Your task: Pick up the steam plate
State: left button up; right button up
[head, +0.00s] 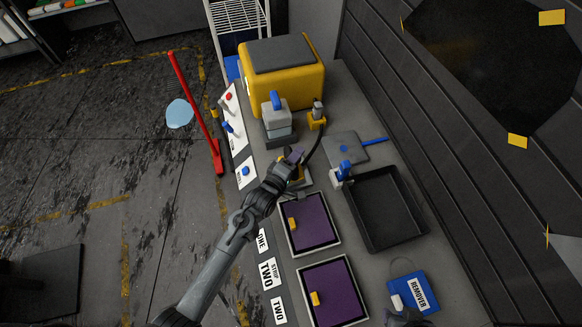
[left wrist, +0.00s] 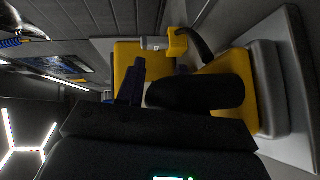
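My left gripper (head: 293,160) reaches over the bench from the lower left. Under it a yellow-edged piece (head: 283,185), which looks like the steam plate, is mostly hidden by my gripper. A black hose (head: 314,147) runs down toward it. In the left wrist view a thick black handle (left wrist: 200,93) lies in front of a yellow body (left wrist: 235,100), close beside a dark finger of my left gripper. The other finger is not clear, so I cannot tell whether it is closed on the handle. A dark shape at the bottom edge may be part of my right gripper (head: 402,316).
A yellow machine (head: 285,85) stands at the back, with a grey block with a blue handle (head: 278,125) before it. A black tray (head: 385,205), a blue REMOVER box (head: 415,291) and two purple panels (head: 309,221) (head: 333,288) fill the near bench.

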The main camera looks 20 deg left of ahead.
pick_arm(q)
grip_shut()
jog(key=shift+r, duration=0.25)
